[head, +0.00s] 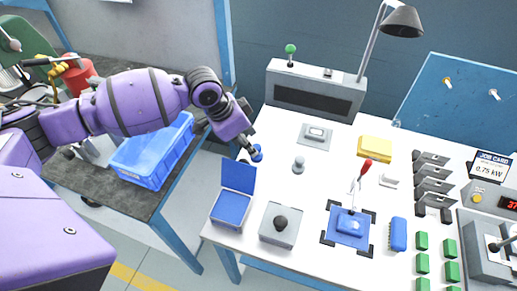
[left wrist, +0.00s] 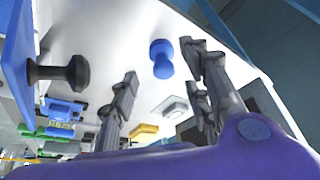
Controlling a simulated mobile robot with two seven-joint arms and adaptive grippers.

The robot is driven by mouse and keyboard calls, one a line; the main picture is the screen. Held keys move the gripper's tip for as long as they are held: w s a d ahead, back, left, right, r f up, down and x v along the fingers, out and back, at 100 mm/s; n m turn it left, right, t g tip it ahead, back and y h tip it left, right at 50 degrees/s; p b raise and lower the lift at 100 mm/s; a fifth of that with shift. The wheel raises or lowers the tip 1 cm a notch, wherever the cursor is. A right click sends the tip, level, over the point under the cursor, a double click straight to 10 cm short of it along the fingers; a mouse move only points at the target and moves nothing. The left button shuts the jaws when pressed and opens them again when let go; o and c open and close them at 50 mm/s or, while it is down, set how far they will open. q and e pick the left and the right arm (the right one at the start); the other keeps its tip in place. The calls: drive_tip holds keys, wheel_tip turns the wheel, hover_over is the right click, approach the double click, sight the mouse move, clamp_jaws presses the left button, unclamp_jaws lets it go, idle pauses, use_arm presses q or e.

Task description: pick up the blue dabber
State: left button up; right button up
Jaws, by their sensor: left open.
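The blue dabber (head: 257,153) stands on the white bench top near its left edge, partly hidden by my left gripper (head: 248,148). In the left wrist view the dabber (left wrist: 161,60) shows a rounded head and a narrower waist. It appears in the gap between the two spread fingers of my left gripper (left wrist: 160,66), beyond their tips. The left gripper is open and empty. I cannot tell whether a finger touches the dabber. My right gripper is in neither view.
An open blue-lined box (head: 232,207) and a grey box with a dark knob (head: 280,223) stand in front of the dabber. A grey knobbed piece (head: 299,164) is to its right. A grey console (head: 315,92) stands behind. A blue crate (head: 150,152) sits on the left side table.

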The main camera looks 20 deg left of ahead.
use_arm(q)
drive_tip(key=shift+d+f, duration=0.25)
drive_tip(key=shift+f, duration=0.2)
drive_tip(key=shift+d+f, duration=0.2)
drive_tip(key=shift+f, duration=0.25)
drive_tip(key=x, duration=0.4)
drive_tip(key=shift+w+f, duration=0.25)
drive_tip(key=shift+w, duration=0.1)
clamp_jaws()
